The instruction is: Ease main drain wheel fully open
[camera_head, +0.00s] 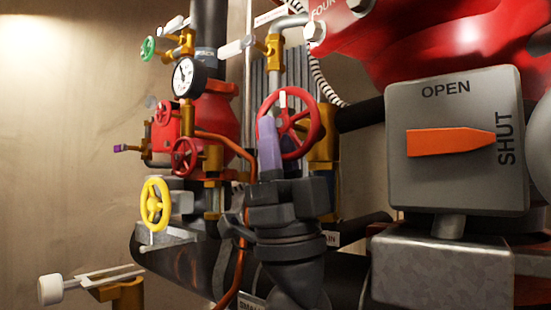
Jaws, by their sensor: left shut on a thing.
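A large red handwheel (316,121) stands upright in the middle of the head view, in front of a brass valve body (322,148). A partly hidden label ending in "AIN" (331,239) sits below it, so I take this as the main drain wheel. My left gripper (268,128) comes up from below, with a purple finger at the wheel's left rim. It is shut on the wheel. The finger and the dark gripper body hide the wheel's lower left part. My right gripper is not in view.
A grey box with an orange pointer (450,142) toward SHUT stands close at right, below a big red casting (440,40). At left are a yellow wheel (155,204), smaller red wheels (184,157), a gauge (187,77) and a copper pipe (225,140). Far left is mostly bare wall.

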